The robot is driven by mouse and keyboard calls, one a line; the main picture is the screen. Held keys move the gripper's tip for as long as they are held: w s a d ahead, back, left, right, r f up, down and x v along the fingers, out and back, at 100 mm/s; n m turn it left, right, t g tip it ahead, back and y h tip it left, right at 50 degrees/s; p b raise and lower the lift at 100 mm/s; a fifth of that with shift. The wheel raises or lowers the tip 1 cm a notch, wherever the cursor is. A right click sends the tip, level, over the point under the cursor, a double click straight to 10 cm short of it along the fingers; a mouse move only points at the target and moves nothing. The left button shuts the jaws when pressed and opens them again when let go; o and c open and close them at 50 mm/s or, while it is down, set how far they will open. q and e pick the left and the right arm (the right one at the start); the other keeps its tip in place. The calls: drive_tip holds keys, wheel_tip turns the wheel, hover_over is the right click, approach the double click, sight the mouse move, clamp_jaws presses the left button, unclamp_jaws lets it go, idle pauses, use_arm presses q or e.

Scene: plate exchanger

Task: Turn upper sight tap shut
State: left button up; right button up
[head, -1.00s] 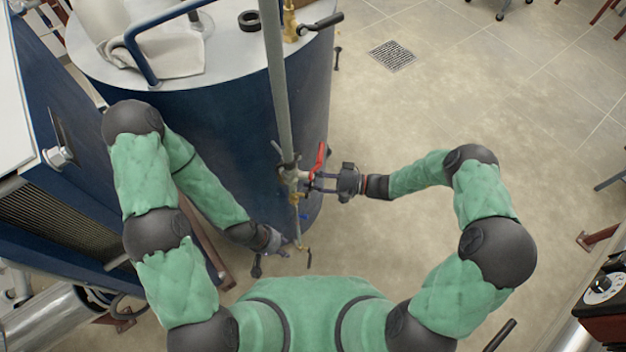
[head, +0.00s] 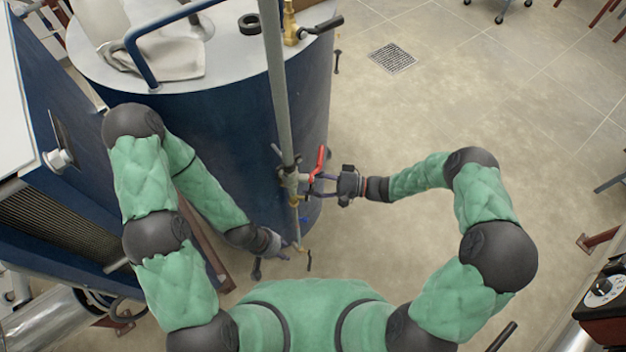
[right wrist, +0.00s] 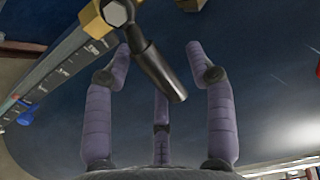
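The upper sight tap (right wrist: 117,14) shows in the right wrist view as a brass fitting with a black lever (right wrist: 160,70) slanting down to the right. My right gripper (right wrist: 165,55) has its fingers spread, with the lever in front of or between them; contact is unclear. In the head view my right gripper (head: 325,184) is beside the fittings on the sight gauge, just below a red lever (head: 319,160). The tap itself is largely hidden there. My left gripper (head: 284,250) is low by the gauge's bottom brass fitting (head: 301,247); its finger state is too small to tell.
A blue tank (head: 225,110) stands behind the gauge, with a grey vertical pipe (head: 277,85) in front. The floor to the right (head: 420,110) is clear around a drain grate (head: 392,58).

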drive_tip(key=s+d, duration=0.2)
drive_tip(key=d, duration=1)
drive_tip(key=shift+a, duration=0.1)
drive_tip(key=s+a+f+g+h, duration=0.2)
drive_tip(key=s+a+f+h, duration=0.1)
drive_tip(key=s+f+h, duration=1)
drive_tip(key=shift+s+f+m+h, duration=0.2)
drive_tip(key=shift+s+m+h, duration=0.2)
drive_tip(key=shift+s, duration=0.9)
